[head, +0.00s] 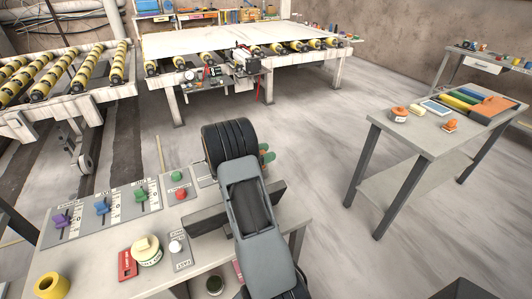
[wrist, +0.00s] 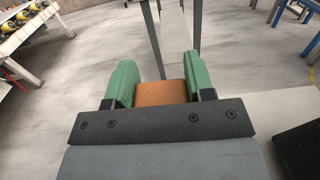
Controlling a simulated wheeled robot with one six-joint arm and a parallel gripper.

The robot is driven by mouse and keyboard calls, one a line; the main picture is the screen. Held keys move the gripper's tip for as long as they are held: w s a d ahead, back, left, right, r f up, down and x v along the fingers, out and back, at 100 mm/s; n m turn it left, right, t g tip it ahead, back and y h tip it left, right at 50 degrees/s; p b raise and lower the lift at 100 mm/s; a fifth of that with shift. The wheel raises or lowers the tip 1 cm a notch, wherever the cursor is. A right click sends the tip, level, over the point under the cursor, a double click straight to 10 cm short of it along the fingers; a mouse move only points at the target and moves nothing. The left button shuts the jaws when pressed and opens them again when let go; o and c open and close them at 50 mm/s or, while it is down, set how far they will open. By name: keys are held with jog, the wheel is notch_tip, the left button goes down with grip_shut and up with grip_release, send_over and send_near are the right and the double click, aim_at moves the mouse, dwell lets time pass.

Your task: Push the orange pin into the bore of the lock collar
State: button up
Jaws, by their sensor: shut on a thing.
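In the wrist view my gripper (wrist: 161,78) has its two green fingers on either side of an orange block-like end, which I take for the orange pin (wrist: 162,92). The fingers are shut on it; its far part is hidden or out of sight. In the head view the green fingertips of my gripper (head: 267,155) show just past my dark wrist, over the floor beyond the bench edge. A yellow ring (head: 52,286) stands on the bench at the lower left. I cannot tell whether it is the lock collar; no other collar is clear.
The near bench (head: 100,250) carries several coloured switches, a red block (head: 127,265) and a cream round knob (head: 146,250). A grey side table (head: 428,136) at the right holds small orange items and a tablet. Roller conveyors stand behind. Open floor lies between.

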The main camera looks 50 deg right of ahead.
jog(key=shift+f+b, duration=0.95)
jog(key=shift+f, duration=0.5)
jog(key=o, duration=1.1)
jog(key=b+v, duration=0.2)
jog(key=v, duration=1.1)
jog(key=shift+w+a, duration=0.15)
jog(key=shift+a, duration=0.25)
